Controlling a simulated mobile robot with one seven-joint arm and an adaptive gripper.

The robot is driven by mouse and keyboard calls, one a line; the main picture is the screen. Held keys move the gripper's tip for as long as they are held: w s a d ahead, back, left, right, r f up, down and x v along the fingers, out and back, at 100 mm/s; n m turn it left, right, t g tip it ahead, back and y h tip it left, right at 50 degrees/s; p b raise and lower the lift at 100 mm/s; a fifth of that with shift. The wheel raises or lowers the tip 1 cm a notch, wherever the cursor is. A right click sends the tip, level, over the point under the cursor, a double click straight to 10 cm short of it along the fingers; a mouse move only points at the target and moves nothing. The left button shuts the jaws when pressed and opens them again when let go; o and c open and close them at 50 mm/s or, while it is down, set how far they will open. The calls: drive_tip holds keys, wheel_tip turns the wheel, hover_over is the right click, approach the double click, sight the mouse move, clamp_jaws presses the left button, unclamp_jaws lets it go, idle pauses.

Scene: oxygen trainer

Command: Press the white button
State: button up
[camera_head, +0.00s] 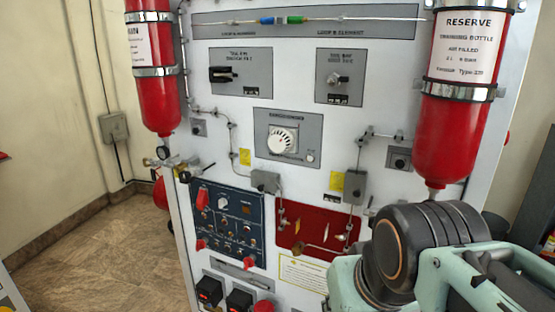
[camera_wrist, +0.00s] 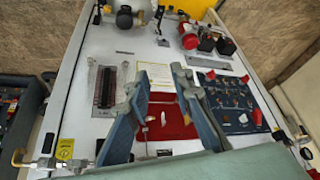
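A small round whitish button (camera_head: 310,157) is at the lower right of the grey plate that carries a white dial (camera_head: 282,139), mid-panel in the head view. I cannot clearly make out this button in the wrist view. A small white round control (camera_wrist: 242,118) shows there on the blue panel; I cannot tell whether it is a button. My gripper (camera_wrist: 160,72) has its two blue fingers spread apart with nothing between them. The red panel (camera_wrist: 165,125) shows between and beyond the fingers. In the head view my arm is at the lower right and the fingers are hidden.
The blue switch panel (camera_head: 228,224) and red panel (camera_head: 318,231) are below the dial. Red bottles hang at the left (camera_head: 160,100) and right (camera_head: 455,130). Thin pipes and grey valve boxes (camera_head: 355,187) stick out of the panel. Floor (camera_head: 95,245) is clear at left.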

clamp_jaws()
idle(1.1)
